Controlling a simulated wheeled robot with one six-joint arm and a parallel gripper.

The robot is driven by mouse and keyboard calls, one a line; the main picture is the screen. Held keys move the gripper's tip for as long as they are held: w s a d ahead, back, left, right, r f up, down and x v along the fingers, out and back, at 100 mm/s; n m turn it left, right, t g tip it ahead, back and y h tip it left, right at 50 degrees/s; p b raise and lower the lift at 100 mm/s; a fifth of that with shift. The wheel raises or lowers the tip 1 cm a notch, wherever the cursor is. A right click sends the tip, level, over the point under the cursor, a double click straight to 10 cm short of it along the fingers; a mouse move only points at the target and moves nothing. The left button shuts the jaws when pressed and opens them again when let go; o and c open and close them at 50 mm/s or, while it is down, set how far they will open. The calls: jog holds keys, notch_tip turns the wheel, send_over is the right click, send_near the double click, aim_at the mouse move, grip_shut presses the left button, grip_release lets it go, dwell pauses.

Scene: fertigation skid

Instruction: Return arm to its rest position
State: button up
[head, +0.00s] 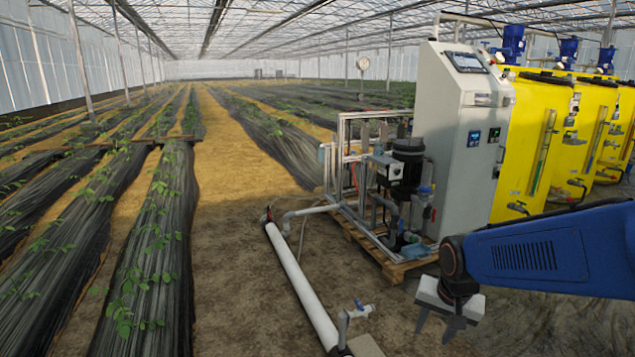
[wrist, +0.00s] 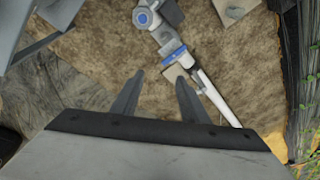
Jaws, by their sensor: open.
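My gripper (head: 436,329) hangs at the lower right of the head view, at the end of my blue arm, with its fingers pointing down. In the wrist view my gripper (wrist: 156,97) shows two dark fingers spread apart with nothing between them. Bare brown soil lies beneath it. The arm reaches in from the right edge of the head view, in front of the skid's pallet (head: 393,264) and the yellow tanks.
A white pipe (head: 300,285) runs along the ground left of my gripper, with a blue-handled valve (head: 360,309) at its near end. A grey control cabinet (head: 448,140), a pump (head: 407,160) and yellow tanks (head: 527,150) stand behind. Crop rows (head: 150,250) fill the left; the soil path between is clear.

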jog(key=s+d+r+n+t, duration=0.1)
jog(key=s+r, duration=0.3)
jog(key=s, duration=0.4)
jog(key=s+d+r+n, duration=0.1)
jog(key=s+r+n, duration=0.3)
jog(key=s, duration=0.4)
jog(key=shift+r+t, duration=0.4)
jog(key=shift+s, duration=0.35)
jog(key=shift+c, duration=0.8)
jog(key=shift+n, duration=0.3)
